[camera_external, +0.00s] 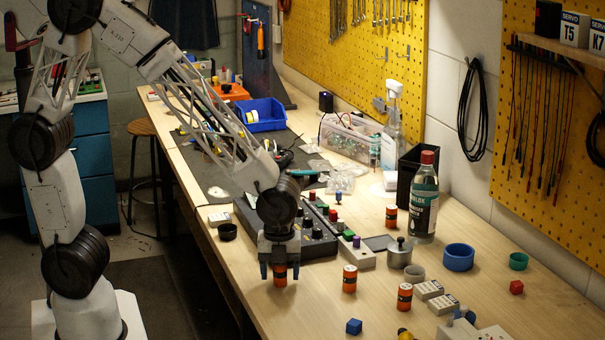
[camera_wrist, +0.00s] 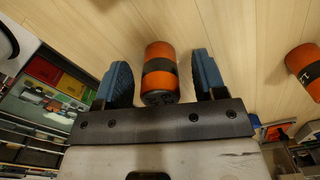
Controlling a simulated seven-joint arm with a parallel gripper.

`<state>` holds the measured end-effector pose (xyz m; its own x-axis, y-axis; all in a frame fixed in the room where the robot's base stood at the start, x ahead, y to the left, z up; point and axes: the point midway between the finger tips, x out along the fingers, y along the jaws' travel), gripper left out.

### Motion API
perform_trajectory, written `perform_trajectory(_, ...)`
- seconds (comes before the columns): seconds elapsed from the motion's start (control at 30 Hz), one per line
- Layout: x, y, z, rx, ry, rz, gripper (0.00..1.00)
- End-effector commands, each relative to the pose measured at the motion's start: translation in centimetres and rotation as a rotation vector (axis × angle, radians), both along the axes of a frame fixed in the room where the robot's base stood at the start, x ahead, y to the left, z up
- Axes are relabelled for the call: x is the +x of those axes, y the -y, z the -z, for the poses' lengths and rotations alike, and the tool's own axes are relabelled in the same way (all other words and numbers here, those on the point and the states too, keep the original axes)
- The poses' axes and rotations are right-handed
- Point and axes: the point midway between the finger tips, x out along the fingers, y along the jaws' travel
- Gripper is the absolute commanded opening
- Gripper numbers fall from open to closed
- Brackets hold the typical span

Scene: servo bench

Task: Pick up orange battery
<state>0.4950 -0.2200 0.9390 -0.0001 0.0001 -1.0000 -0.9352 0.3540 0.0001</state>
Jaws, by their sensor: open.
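An orange battery (camera_wrist: 159,70) with a dark band stands between the two blue fingers of my gripper (camera_wrist: 163,85) in the wrist view. The fingers are open, with a small gap on each side of it. In the external view my gripper (camera_external: 279,273) points down over the bench, and this battery (camera_external: 280,275) shows between its fingertips. Other orange batteries stand nearby: one (camera_external: 349,279) to the right, one (camera_external: 404,297) farther right, and one (camera_external: 391,217) by the red-capped bottle. Another battery (camera_wrist: 306,68) shows at the right edge of the wrist view.
A black control box (camera_external: 318,238) with knobs lies just behind my gripper. The bench front (camera_external: 310,315) is bare.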

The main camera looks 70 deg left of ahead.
Motion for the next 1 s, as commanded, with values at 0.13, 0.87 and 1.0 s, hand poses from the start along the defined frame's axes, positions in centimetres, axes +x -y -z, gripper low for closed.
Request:
perform_trajectory(0.13, 0.0, 0.0, 0.0, 0.000, 0.000, 0.000, 0.49)
perform_trajectory(0.87, 0.0, 0.0, -0.7, -0.001, 0.002, 0.000, 0.08)
perform_trajectory(1.0, 0.0, 0.0, -1.8, -0.001, 0.003, 0.000, 0.08)
